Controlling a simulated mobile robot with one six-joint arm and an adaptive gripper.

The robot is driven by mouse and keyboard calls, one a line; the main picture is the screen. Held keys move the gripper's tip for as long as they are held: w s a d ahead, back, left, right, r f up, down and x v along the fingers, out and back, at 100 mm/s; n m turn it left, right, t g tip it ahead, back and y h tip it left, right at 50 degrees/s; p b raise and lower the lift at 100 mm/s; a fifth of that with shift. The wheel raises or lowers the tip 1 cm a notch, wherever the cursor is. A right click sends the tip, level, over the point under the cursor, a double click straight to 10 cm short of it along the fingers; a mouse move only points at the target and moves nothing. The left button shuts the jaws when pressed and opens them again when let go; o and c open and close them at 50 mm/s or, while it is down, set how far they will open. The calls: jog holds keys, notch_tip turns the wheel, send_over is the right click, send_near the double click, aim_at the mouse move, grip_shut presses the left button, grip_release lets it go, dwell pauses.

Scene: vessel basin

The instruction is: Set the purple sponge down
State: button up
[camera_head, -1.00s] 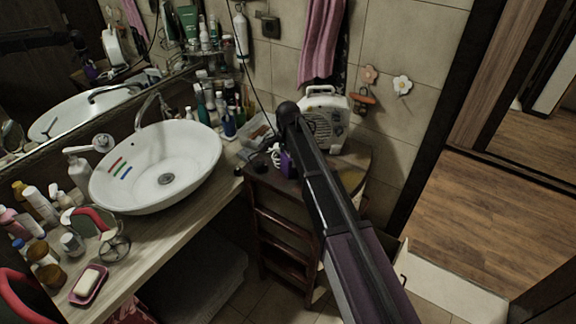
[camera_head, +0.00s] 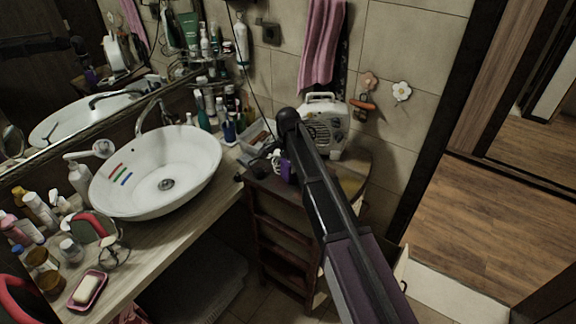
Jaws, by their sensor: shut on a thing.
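The purple sponge (camera_head: 286,171) shows as a small purple patch above the dark wooden stand, just left of my arm. My gripper (camera_head: 274,166) is shut on it, mostly hidden by the arm and dark against the stand. I cannot tell whether the sponge touches the stand's top or hangs a little above it.
A cream radio-like box (camera_head: 324,126) stands at the back of the wooden stand (camera_head: 280,225). Left is a counter with a white basin (camera_head: 158,168), several bottles and a soap dish (camera_head: 88,290). A clear tray (camera_head: 258,138) lies behind the gripper. Open wooden floor (camera_head: 490,225) is at right.

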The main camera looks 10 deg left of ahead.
jog(key=shift+r+p, duration=4.8)
jog(key=shift+r, duration=0.1)
jog(key=shift+f, duration=0.1)
